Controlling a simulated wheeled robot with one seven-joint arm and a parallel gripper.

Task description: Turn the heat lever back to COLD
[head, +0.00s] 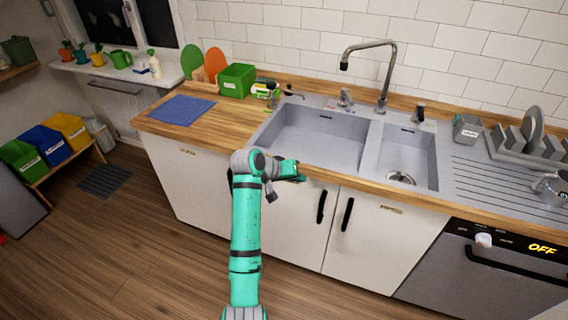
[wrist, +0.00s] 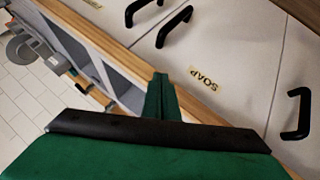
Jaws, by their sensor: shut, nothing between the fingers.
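Small fittings stand on the sink's back ledge in the head view: one grey lever-like fitting (head: 345,98) left of the tall faucet (head: 385,75), and a dark-topped one (head: 418,113) right of it. Which one is the heat lever, and its COLD mark, I cannot tell at this size. My gripper (head: 300,178) is at the front edge of the counter, before the large left basin, well short of these fittings. Its fingers (wrist: 160,97) are together and empty in the wrist view. They show over the counter edge and the cabinet fronts.
The double sink (head: 310,135) lies between the counter edge and the tiled wall. A green box (head: 236,80) and a blue mat (head: 180,109) are at the left; a grey cup (head: 467,129) and dish rack (head: 535,140) at the right. Cabinet handles (head: 346,214) stick out below.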

